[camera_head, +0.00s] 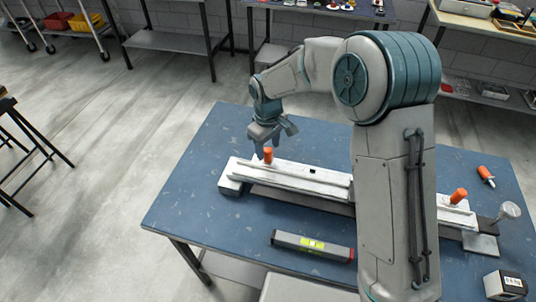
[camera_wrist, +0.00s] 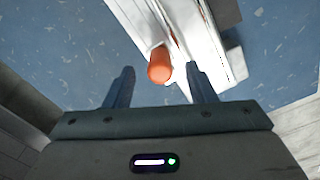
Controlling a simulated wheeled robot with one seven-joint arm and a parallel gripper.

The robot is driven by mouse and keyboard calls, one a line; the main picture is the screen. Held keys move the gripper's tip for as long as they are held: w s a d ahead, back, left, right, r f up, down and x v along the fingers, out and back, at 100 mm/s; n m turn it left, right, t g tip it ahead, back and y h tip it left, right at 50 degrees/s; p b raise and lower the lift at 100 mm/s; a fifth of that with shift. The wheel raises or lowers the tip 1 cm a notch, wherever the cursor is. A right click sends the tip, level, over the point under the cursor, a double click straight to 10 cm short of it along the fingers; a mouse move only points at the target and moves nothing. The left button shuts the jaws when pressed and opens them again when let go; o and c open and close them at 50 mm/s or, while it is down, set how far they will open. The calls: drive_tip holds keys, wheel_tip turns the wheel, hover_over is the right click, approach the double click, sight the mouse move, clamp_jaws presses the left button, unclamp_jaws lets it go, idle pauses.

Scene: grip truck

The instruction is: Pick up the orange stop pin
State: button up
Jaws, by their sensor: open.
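An orange stop pin (camera_head: 268,155) stands upright at the left end of a long white rail (camera_head: 300,178) on the blue table. In the wrist view the orange pin (camera_wrist: 159,66) shows between my two fingertips, nearer the camera than the white rail (camera_wrist: 205,35). My gripper (camera_head: 272,143) is open above and around the pin's top. I cannot tell whether either finger touches it. A second orange pin (camera_head: 458,196) stands near the rail's right end. My arm hides part of the rail between them.
A spirit level (camera_head: 313,245) lies in front of the rail. An orange-handled object (camera_head: 486,174) lies at the table's right. A small white and black box (camera_head: 506,285) sits at the front right. The blue table (camera_head: 190,200) is clear left of the rail.

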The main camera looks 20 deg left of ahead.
drive_tip(key=shift+f, duration=1.2)
clamp_jaws()
drive_tip(key=shift+r, duration=0.5)
drive_tip(key=r, duration=0.1)
drive_tip(key=d+r+b, duration=0.1)
drive_tip(key=r, duration=0.1)
drive_tip(key=shift+w+r, duration=0.1)
drive_tip(key=shift+r, duration=0.2)
drive_tip(key=d+r+b, duration=0.2)
drive_tip(key=d+r, duration=0.4)
drive_tip(key=d, duration=0.4)
wheel_tip(320, 180, up, 8)
drive_tip(key=p, duration=0.6)
drive_tip(key=shift+d, duration=0.35)
